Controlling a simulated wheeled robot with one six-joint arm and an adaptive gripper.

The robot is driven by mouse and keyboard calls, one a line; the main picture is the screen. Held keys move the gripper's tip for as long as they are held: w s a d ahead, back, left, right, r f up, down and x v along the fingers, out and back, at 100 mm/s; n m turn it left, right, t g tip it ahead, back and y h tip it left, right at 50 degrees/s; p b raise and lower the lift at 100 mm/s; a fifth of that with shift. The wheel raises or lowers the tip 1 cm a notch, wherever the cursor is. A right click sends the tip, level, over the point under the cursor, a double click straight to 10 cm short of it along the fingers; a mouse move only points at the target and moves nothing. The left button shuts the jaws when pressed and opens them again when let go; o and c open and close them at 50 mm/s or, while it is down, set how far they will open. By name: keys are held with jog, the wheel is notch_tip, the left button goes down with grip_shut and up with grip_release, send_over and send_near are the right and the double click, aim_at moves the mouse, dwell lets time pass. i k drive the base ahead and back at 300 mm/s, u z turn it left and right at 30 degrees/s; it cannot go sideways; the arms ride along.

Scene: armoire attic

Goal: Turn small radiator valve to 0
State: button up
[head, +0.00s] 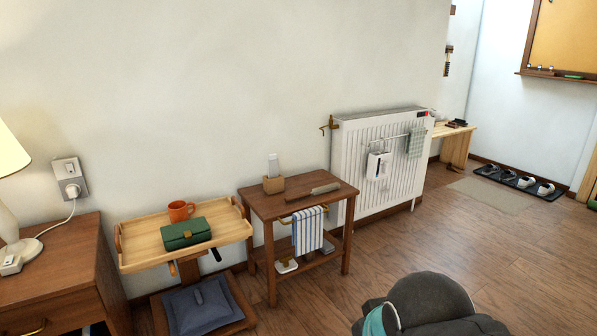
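A white panel radiator (345,190) stands against the wall right of centre. A small brass fitting (328,124) sticks out at its upper left corner and looks like a valve. I cannot make out any number or mark on it. A small red and dark patch (423,114) shows at the radiator's upper right corner, too small to identify. A dark grey, rounded part of my arm with a teal band is at the bottom right, well in front of the radiator. My gripper is not in view.
A wooden side table (294,203) with a striped towel (308,230) stands just left of the radiator. A tray stand (150,262) is farther left. Wood floor (470,240) is clear in front of the radiator.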

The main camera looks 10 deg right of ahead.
aim_at(435, 114)
jog(key=z, duration=0.55)
jog(key=i, duration=1.95)
jog(key=z, duration=0.95)
jog(key=i, duration=1.8)
jog(key=z, duration=0.1)
